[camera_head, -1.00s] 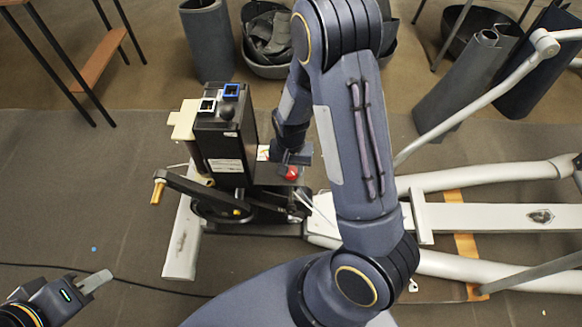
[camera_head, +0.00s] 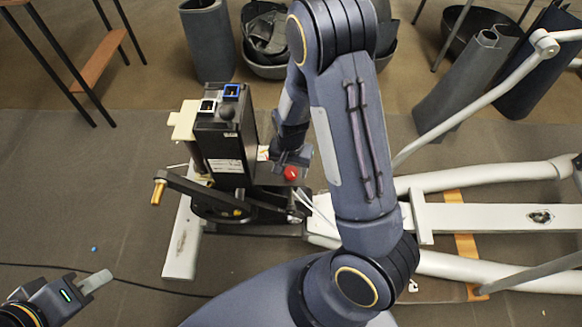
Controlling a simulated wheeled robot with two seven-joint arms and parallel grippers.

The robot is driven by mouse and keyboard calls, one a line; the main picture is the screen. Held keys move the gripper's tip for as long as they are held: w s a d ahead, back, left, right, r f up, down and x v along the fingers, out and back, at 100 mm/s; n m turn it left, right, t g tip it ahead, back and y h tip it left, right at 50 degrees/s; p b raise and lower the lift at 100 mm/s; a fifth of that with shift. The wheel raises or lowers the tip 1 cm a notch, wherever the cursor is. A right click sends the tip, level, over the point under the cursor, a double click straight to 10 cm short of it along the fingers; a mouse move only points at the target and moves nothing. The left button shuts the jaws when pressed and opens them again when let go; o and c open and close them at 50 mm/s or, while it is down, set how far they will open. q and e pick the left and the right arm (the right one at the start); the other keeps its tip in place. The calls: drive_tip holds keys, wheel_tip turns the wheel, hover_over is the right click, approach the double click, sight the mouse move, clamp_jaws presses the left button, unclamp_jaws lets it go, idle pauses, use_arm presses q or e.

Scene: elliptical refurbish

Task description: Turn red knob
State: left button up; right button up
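The red knob (camera_head: 291,173) sits on the elliptical's base, just right of the black upright housing (camera_head: 222,140). My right arm reaches down from the lower right, and its gripper (camera_head: 284,163) is directly above and beside the knob. The arm hides most of that gripper's fingers, so I cannot tell whether they touch the knob or are shut. My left gripper (camera_head: 98,282) is low at the left edge, far from the knob. Only one pale finger of it shows clearly, so its opening cannot be judged.
The crank with a brass-coloured pedal end (camera_head: 158,192) juts left from the machine. White frame rails (camera_head: 490,217) run to the right. Grey bins (camera_head: 207,40) stand at the back, and a wooden-shelved rack (camera_head: 98,60) is at upper left. Floor at left is mostly clear, with a black cable.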

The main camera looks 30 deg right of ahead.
sight(291, 172)
drive_tip(key=shift+r+p, duration=0.6)
drive_tip(key=shift+r, duration=3.3)
drive_tip(key=s+a+r+n+t+y+p, duration=0.2)
drive_tip(key=s+r+n, duration=0.5)
drive_tip(key=s+r, duration=1)
wheel_tip(291, 172, up, 4)
drive_tip(key=a+t+y, duration=0.1)
drive_tip(key=a+t, duration=0.1)
drive_tip(key=t, duration=0.1)
drive_tip(key=shift+s+f+t+y+p, duration=0.15)
drive_tip(key=shift+t+y+p, duration=0.15)
drive_tip(key=shift+y, duration=0.1)
